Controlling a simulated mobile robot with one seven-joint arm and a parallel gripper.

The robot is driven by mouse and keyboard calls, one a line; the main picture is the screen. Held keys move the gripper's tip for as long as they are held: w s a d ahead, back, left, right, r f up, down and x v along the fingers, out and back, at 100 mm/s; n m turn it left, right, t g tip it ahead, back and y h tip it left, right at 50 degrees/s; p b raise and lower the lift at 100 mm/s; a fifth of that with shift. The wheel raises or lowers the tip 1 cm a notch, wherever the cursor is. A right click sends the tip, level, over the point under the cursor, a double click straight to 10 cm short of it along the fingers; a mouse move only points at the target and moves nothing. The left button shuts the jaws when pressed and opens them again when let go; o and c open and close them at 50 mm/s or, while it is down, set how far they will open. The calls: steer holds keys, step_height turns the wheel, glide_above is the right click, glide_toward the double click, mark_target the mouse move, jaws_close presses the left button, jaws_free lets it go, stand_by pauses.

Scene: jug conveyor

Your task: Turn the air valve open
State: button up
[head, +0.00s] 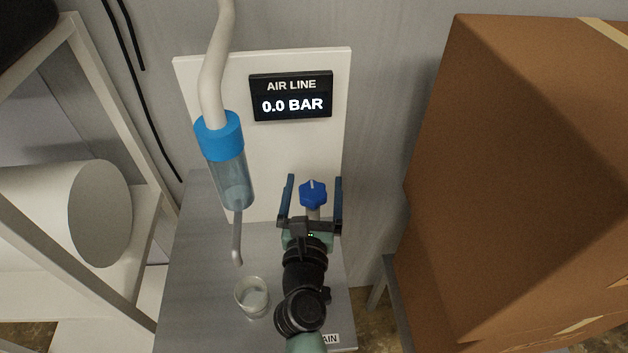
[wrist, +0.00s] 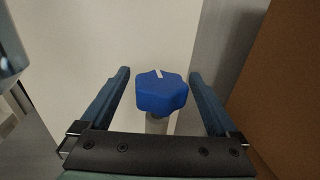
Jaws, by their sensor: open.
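The air valve's blue lobed knob (head: 312,193) stands out on a pale stem in front of the white panel (head: 300,140). In the wrist view the knob (wrist: 161,93) sits in the middle, with a white mark on its upper face pointing up and slightly left. My gripper (head: 313,183) is open, with one blue finger on each side of the knob. In the wrist view, gaps show between the knob and both fingers (wrist: 158,75). The display (head: 291,96) reads AIR LINE 0.0 BAR.
A clear cylinder with a blue cap (head: 219,136) and a bent grey tube hangs left of my gripper. A small glass jar (head: 252,296) stands on the grey table (head: 195,290). A large cardboard box (head: 500,170) fills the right side. A shelf with a white roll (head: 95,212) is at left.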

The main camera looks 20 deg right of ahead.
steer(key=shift+w+d, duration=0.2)
steer(key=shift+w, duration=0.3)
steer(key=c, duration=1.4)
